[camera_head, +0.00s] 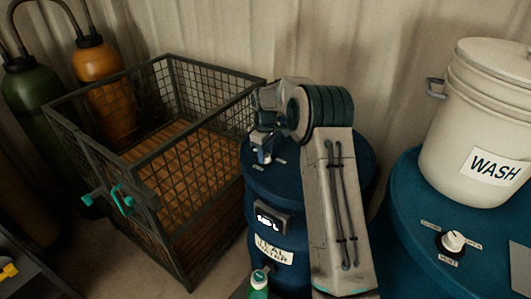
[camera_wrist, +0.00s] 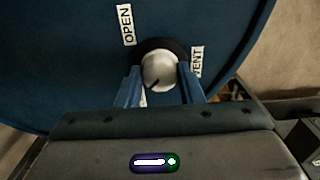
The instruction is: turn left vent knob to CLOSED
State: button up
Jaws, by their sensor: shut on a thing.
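The left vent knob (camera_wrist: 158,68) is a pale round knob on a dark base, on top of the left blue tank (camera_head: 262,187). My gripper (camera_wrist: 160,84) has one finger on each side of the knob and is shut on it. A dark pointer mark on the knob faces the lower left in the wrist view. The OPEN label (camera_wrist: 126,25) is above left of the knob, and the VENT label (camera_wrist: 197,61) is to its right. No CLOSED label is readable in the wrist view. In the head view my gripper (camera_head: 264,156) hides the knob.
A wire-mesh crate (camera_head: 190,268) stands left of the tank, with orange (camera_head: 98,62) and green (camera_head: 30,90) gas cylinders behind it. At right, another blue tank (camera_head: 400,215) carries a white WASH bucket (camera_head: 450,140) and another vent knob (camera_head: 453,241).

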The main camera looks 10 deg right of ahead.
jog(key=o, duration=1)
jog(key=shift+r, duration=0.1)
notch_tip(320, 180, up, 14)
jog(key=shift+b, duration=0.45)
